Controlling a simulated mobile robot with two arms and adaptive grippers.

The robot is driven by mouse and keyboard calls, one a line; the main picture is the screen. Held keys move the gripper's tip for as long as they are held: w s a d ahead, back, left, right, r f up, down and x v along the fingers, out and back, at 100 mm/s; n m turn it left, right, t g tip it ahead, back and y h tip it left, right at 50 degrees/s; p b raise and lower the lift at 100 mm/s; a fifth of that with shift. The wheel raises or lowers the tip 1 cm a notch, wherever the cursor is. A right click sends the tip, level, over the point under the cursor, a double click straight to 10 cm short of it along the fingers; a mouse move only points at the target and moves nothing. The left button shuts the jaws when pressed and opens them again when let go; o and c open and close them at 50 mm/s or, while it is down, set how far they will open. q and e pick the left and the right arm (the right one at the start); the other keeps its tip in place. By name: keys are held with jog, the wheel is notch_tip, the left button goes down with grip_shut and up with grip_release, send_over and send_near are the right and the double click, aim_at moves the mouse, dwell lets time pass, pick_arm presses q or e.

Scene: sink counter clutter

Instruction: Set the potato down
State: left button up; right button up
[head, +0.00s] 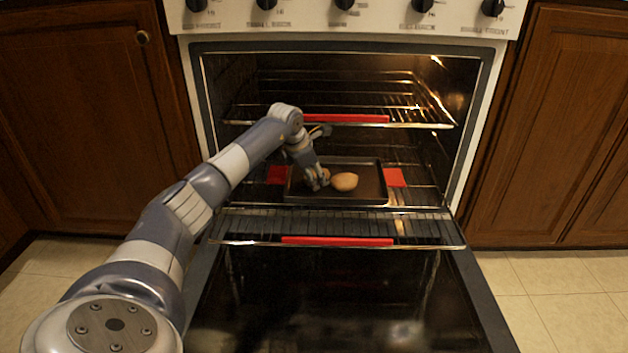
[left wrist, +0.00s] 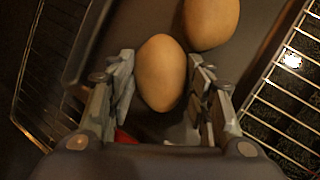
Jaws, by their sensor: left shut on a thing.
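My left gripper (head: 319,182) reaches into the open oven, over a dark baking tray (head: 360,194) on a rack. In the left wrist view, the left gripper (left wrist: 162,88) is shut on a potato (left wrist: 161,72), with a finger on each side of it. The held potato is at the tray; I cannot tell whether it touches the tray surface. A second potato (head: 344,181) lies on the tray just right of the gripper. It also shows at the top of the left wrist view (left wrist: 210,20). My right gripper is not in view.
The oven door (head: 330,300) is folded down in front. An upper rack (head: 345,119) with a red edge strip is above the tray, close to my arm. A lower rack (head: 425,228) extends in front. Wooden cabinets (head: 560,130) flank the oven.

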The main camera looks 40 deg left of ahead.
pick_arm(q)
jog(key=shift+f, duration=0.15)
jog(key=o, duration=1.3)
jog(key=shift+c, duration=0.2)
